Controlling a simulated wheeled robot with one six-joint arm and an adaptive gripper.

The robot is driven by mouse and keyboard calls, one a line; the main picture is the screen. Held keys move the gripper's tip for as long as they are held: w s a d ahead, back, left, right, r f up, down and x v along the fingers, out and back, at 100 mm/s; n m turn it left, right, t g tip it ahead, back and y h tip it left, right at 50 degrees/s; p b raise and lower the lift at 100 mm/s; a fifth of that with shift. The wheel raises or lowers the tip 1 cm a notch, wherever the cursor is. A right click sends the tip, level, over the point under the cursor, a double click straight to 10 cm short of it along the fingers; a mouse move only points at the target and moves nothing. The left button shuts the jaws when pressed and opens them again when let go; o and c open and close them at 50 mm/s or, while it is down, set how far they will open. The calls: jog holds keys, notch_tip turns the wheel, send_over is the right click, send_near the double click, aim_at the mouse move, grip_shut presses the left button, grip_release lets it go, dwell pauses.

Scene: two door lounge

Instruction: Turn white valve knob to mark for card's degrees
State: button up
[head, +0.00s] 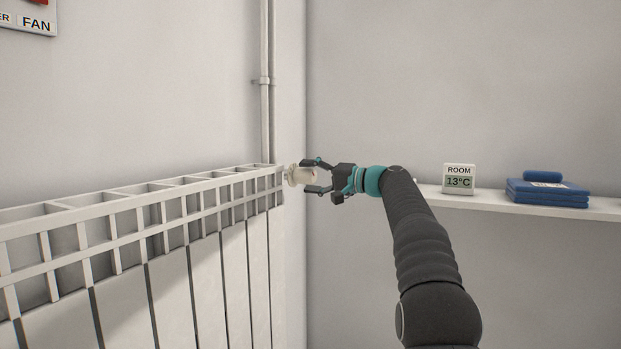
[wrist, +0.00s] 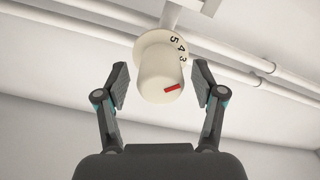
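The white valve knob (head: 303,175) sits at the right end of the radiator in the head view. My gripper (head: 318,176) is open around the knob. In the wrist view the gripper's pads (wrist: 161,88) stand on both sides of the knob with gaps. A card with degrees is not clearly in view; a display (head: 459,179) reads ROOM 13°C.
The white radiator (head: 130,212) runs along the left wall. A pipe (head: 265,100) rises behind its right end. A white shelf (head: 490,203) on the right holds the display and folded blue cloths (head: 546,192). A sign (head: 32,17) reading FAN hangs at upper left.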

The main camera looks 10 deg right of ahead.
jog(key=v, duration=1.2)
dwell(0.4)
